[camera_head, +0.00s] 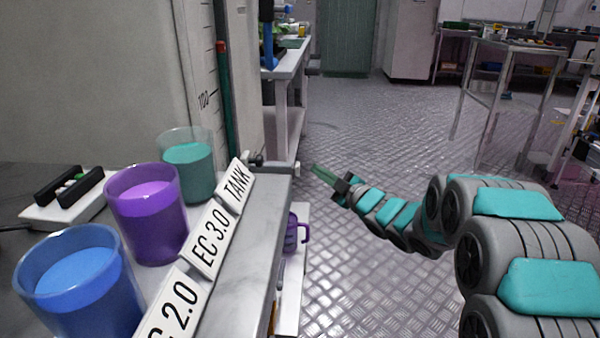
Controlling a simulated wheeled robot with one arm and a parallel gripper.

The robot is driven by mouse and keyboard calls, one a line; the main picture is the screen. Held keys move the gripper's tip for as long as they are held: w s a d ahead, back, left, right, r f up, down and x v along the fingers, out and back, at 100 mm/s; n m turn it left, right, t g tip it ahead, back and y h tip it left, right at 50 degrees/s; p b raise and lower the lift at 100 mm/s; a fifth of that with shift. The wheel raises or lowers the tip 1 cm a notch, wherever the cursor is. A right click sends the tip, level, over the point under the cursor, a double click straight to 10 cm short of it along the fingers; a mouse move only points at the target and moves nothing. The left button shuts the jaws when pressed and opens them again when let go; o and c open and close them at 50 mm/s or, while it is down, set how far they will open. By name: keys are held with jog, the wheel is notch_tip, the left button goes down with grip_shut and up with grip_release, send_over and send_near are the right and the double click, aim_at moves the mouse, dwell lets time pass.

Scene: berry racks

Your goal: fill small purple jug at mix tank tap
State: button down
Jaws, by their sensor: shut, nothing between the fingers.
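A small purple jug (291,234) with a handle on its right side stands on a low white shelf or stand, partly hidden by the bench edge. A small tap (257,162) juts out near the base of the big pale tank (130,70), just above the bench's far end. My gripper (316,169) has green fingers that are shut and empty. It points left toward the tap, apart from it, above the floor and up and right of the jug. The jug's left part and its inside are hidden.
Blue (80,290), purple (148,212) and teal (188,165) cups stand on the bench behind signs reading EC 2.0, EC 3.0 and TANK (235,185). A white device (65,205) sits behind them. Metal tables (510,45) stand at the back right. The middle floor is clear.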

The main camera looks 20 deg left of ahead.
jog(key=shift+s+a, duration=0.15)
jog(key=shift+a, duration=0.45)
jog(key=shift+a, duration=0.15)
dwell(1.6)
jog(key=shift+s+a+b, duration=0.1)
jog(key=shift+a+b, duration=0.2)
jog(key=shift+s+a, duration=0.15)
jog(key=shift+a, duration=0.4)
dwell(0.8)
jog(key=shift+d, duration=0.15)
jog(key=shift+w+d, duration=0.25)
jog(key=shift+d, duration=0.55)
jog(key=shift+w+d+p, duration=0.2)
jog(key=shift+d, duration=0.6)
jog(key=shift+w+d+p, duration=0.15)
jog(key=shift+w+d, duration=0.05)
jog(key=shift+d, duration=0.65)
jog(key=shift+w+d+p, duration=0.2)
jog(key=shift+d, duration=0.6)
